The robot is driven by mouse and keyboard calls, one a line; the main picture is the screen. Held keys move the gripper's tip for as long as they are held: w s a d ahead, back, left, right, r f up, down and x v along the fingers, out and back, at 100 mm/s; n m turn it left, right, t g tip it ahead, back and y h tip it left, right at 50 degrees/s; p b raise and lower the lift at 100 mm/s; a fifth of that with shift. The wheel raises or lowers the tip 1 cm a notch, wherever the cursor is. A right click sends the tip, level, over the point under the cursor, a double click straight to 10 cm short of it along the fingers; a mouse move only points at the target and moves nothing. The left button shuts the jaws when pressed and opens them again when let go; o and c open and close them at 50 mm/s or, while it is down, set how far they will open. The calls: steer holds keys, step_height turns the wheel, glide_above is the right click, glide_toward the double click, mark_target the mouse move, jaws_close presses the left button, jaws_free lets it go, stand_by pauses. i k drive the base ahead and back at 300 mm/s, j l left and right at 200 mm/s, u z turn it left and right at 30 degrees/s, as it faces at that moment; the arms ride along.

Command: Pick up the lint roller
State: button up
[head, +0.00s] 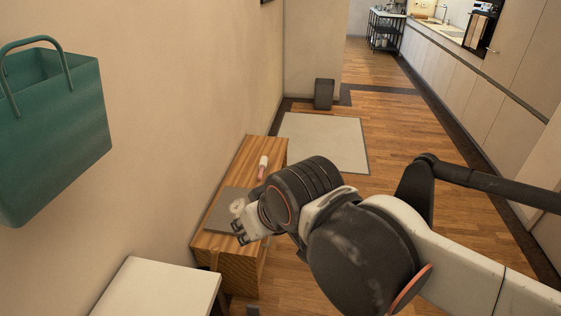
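What looks like the lint roller (263,166), a small thing with a white upper end and a reddish lower end, lies on the far part of a low wooden bench (256,150) against the left wall. My gripper (239,229) is over the near part of the bench, nearer to the camera than the roller and apart from it. Its fingers are small and seen partly from behind, so I cannot tell whether they are open or shut. I see nothing held in them. My arm comes in from the right and hides part of the bench.
A grey flat item (216,219) with a small whitish thing (237,205) lies on the bench near my gripper. A white table (160,287) stands in front. A green bag (52,140) hangs at left. The floor beyond holds a pale mat (325,140) and a dark bin (324,94).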

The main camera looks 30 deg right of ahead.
mark_target(262, 164)
steer(key=i+l, duration=0.15)
steer(key=l, duration=0.2)
steer(key=i+l, duration=0.15)
steer(key=l, duration=0.25)
steer(key=i+l+z, duration=0.1)
steer(key=l, duration=0.25)
steer(key=i+l, duration=0.2)
steer(key=l, duration=0.15)
steer(key=i+l, duration=0.15)
steer(key=l, duration=0.2)
steer(key=i+l+z, duration=0.1)
steer(key=l, duration=0.25)
steer(key=i+j, duration=0.1)
steer(key=i, duration=0.4)
steer(key=i+j, duration=0.1)
steer(key=i, duration=0.45)
steer(key=z, duration=0.05)
